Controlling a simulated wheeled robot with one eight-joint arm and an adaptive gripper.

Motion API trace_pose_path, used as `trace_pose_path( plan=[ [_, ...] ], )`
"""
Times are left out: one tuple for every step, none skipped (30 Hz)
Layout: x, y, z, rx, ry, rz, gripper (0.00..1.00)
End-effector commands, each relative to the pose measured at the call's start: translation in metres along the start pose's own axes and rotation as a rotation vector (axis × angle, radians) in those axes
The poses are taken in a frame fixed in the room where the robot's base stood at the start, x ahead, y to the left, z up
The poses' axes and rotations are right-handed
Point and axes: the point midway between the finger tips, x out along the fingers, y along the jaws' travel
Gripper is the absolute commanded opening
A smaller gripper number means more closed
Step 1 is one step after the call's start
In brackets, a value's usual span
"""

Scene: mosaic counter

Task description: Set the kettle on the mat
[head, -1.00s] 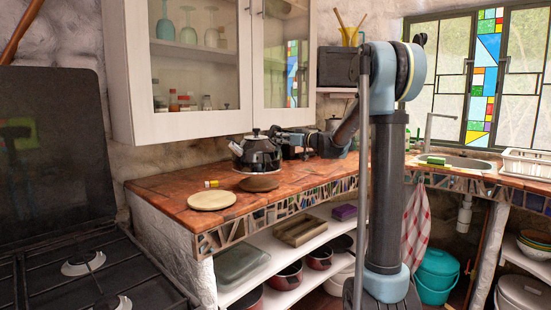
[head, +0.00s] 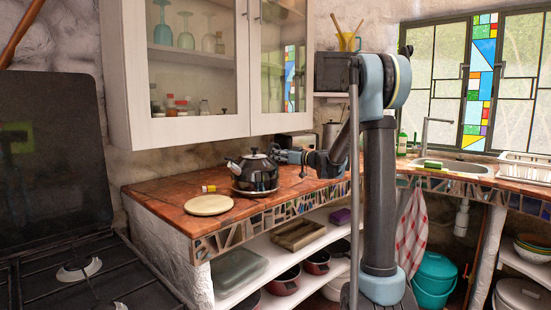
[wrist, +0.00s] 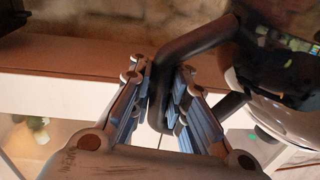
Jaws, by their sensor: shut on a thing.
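The dark, glossy kettle (head: 256,174) is upright over a round brownish mat (head: 238,191) on the tiled counter. Only the mat's rim shows around the kettle's base. The kettle looks to be on the mat or barely above it; I cannot tell which. My gripper (head: 283,156) is at the kettle's right side, shut on its handle. In the wrist view my gripper (wrist: 160,100) has its fingers on either side of the dark handle (wrist: 196,42), with the shiny kettle body (wrist: 270,75) at the right.
A pale round board (head: 209,205) lies left of the mat, with a small yellow-labelled jar (head: 208,188) behind it. A white wall cabinet (head: 190,128) hangs above the counter. A toaster (head: 296,141) stands behind my gripper.

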Motion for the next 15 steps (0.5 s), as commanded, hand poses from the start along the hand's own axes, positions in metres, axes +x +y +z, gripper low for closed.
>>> trace_pose_path(
  plan=[
    [0.0002,0.0001,0.0005,0.003,0.001,0.000,0.00],
    [0.0002,0.0002,0.0012,0.000,0.000,0.000,0.15],
    [0.0002,0.0001,0.0011,0.000,0.000,0.000,0.24],
    [0.0002,0.0001,0.0011,0.000,0.000,0.000,0.31],
    [0.0002,0.0001,0.0010,0.000,0.000,0.000,0.38],
    [0.0002,0.0001,0.0010,0.000,0.000,0.000,0.38],
    [0.0002,0.0001,0.0010,0.000,0.000,0.000,0.38],
    [0.0002,0.0001,0.0010,0.000,0.000,0.000,0.38],
    [0.0002,0.0000,0.0010,0.000,0.000,0.000,0.38],
    [0.0002,0.0000,0.0010,0.000,0.000,0.000,0.38],
    [0.0002,0.0000,0.0009,0.000,0.000,0.000,0.38],
    [0.0002,-0.0001,0.0009,0.000,0.000,0.000,0.38],
    [0.0002,-0.0001,0.0009,0.000,0.000,0.000,0.38],
    [0.0002,-0.0001,0.0008,0.000,0.000,0.000,0.38],
    [0.0002,-0.0002,0.0004,0.000,0.000,0.000,0.38]
  ],
)
